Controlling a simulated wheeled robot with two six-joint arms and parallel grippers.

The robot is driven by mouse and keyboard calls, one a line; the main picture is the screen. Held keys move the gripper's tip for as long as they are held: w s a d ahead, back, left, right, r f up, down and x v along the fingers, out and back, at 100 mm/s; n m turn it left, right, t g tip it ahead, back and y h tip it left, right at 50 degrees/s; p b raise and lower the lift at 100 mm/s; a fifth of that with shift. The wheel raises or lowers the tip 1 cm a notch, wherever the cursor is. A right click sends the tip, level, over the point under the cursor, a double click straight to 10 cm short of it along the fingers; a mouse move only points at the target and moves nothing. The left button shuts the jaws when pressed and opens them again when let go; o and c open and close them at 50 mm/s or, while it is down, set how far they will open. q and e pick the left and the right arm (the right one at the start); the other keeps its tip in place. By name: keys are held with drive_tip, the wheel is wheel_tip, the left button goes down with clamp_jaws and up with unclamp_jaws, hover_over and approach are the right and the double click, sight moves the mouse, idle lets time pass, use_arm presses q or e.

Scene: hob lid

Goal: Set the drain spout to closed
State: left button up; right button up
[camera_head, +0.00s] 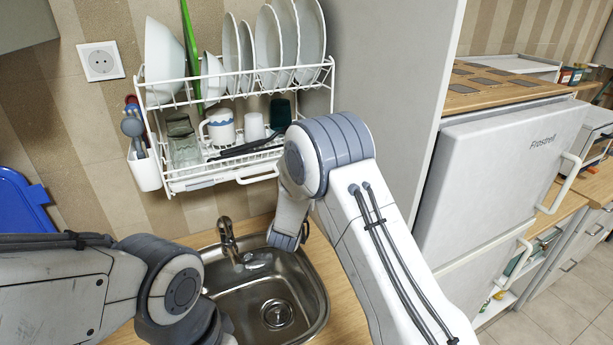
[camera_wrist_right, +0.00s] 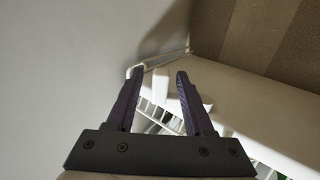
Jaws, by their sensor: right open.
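In the right wrist view my right gripper (camera_wrist_right: 160,73) is open, with its two dark fingers spread. A small white block (camera_wrist_right: 162,84) shows between and beyond the fingertips, near white rack wires (camera_wrist_right: 146,110). It may be the drain spout, but I cannot tell, nor its setting. No finger is seen closed on it. In the head view the white two-tier dish rack (camera_head: 203,180) hangs on the wall above the sink. My right arm covers its right end, and my right gripper is hidden there. My left arm enters at lower left; its gripper is not visible.
A steel sink (camera_head: 312,290) with a tap (camera_head: 228,238) lies below the rack. The rack holds plates (camera_head: 312,35), bowls and a mug (camera_head: 220,128). A tall pale panel (camera_head: 390,75) stands right of the rack. A white fridge (camera_head: 490,175) is further right.

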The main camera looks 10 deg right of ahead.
clamp_jaws()
drive_tip(key=shift+w+d+f+n+t+y+b, duration=0.15)
drive_tip(key=shift+n+y+b, duration=0.1)
drive_tip(key=shift+y+b, duration=0.15)
drive_tip(key=shift+d+f+n+t+y+b, duration=0.15)
drive_tip(key=shift+n+y+b, duration=0.15)
drive_tip(key=shift+b, duration=0.2)
drive_tip(key=w+n+y+b, duration=0.1)
drive_tip(key=n+y+b, duration=0.1)
drive_tip(key=y+b, duration=0.1)
drive_tip(key=w+n+y+b, duration=0.1)
drive_tip(key=n+y+b, duration=0.1)
drive_tip(key=y+b, duration=0.1)
drive_tip(key=w+n+y+b, duration=0.1)
drive_tip(key=n+y+b, duration=0.1)
drive_tip(key=y, duration=0.1)
drive_tip(key=shift+r+t+y+b, duration=0.3)
drive_tip(key=shift+t+y+b, duration=0.1)
drive_tip(key=shift+w+n, duration=0.1)
drive_tip(key=shift+n, duration=0.15)
unclamp_jaws()
drive_tip(key=shift+a, duration=0.1)
